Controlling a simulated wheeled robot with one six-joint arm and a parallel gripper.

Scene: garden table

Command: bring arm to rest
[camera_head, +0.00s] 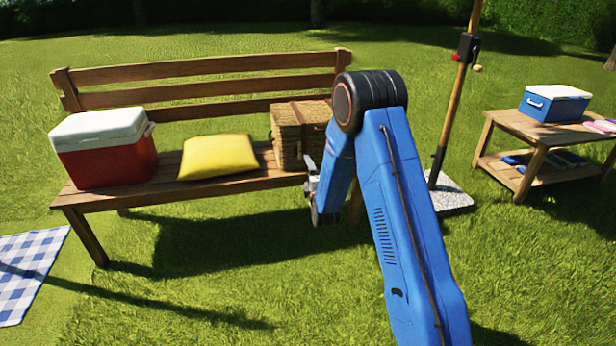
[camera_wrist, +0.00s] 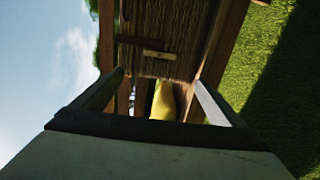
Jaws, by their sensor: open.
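My blue arm reaches forward in the head view and bends down in front of the bench's right end. My gripper (camera_head: 314,192) hangs beside the wicker basket (camera_head: 291,135), partly hidden by my arm. In the wrist view my gripper (camera_wrist: 160,95) has its two fingers spread wide with nothing between them. The wicker basket also shows in the wrist view (camera_wrist: 172,55), close in front of the fingers, with its strap and toggle clasp. I cannot tell whether the fingers touch it.
The wooden bench (camera_head: 205,66) holds a red and white cooler (camera_head: 105,148) and a yellow cushion (camera_head: 217,156). A pole (camera_head: 455,95) on a stone base stands right of my arm. A side table (camera_head: 535,130) with a blue cooler (camera_head: 554,103) is at the right. Grass is open in front.

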